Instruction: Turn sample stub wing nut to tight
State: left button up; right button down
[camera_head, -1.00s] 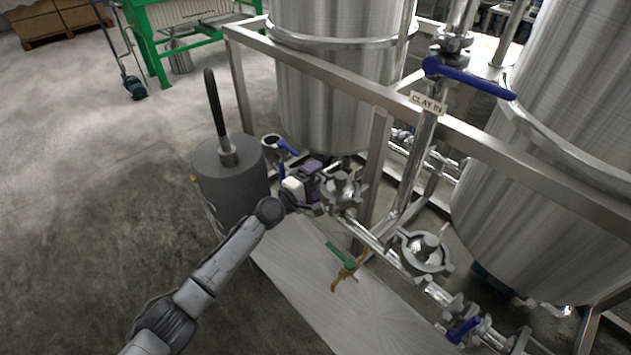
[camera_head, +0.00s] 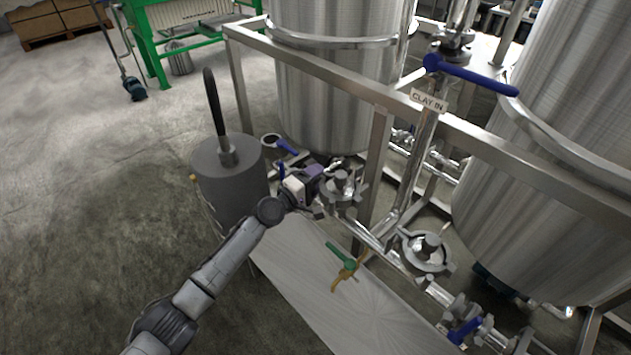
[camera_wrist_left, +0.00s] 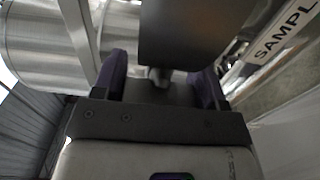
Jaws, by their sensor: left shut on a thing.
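My left gripper (camera_head: 318,176) reaches in from the left at the pipe fittings below the steel tank. A pipe with a label starting "SAMPL" (camera_wrist_left: 285,38) runs close on the right of the wrist view. A silver clamp fitting (camera_head: 342,183) sits right beside the gripper in the head view. My right gripper is not in view.
A dark grey cylinder with an upright black handle (camera_head: 228,180) stands left of my gripper. A blue-handled valve (camera_head: 284,148) is just behind it.

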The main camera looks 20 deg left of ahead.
pick_arm(q)
jog(key=o, duration=0.9)
jog(key=shift+o, duration=0.2)
jog(key=shift+s, duration=0.15)
jog(key=shift+s+a+p, duration=0.25)
jog(key=shift+s+p, duration=0.05)
jog(key=shift+p, duration=0.1)
jog(key=p+v, duration=0.3)
jog(key=v, duration=1)
jog(key=shift+w, duration=0.1)
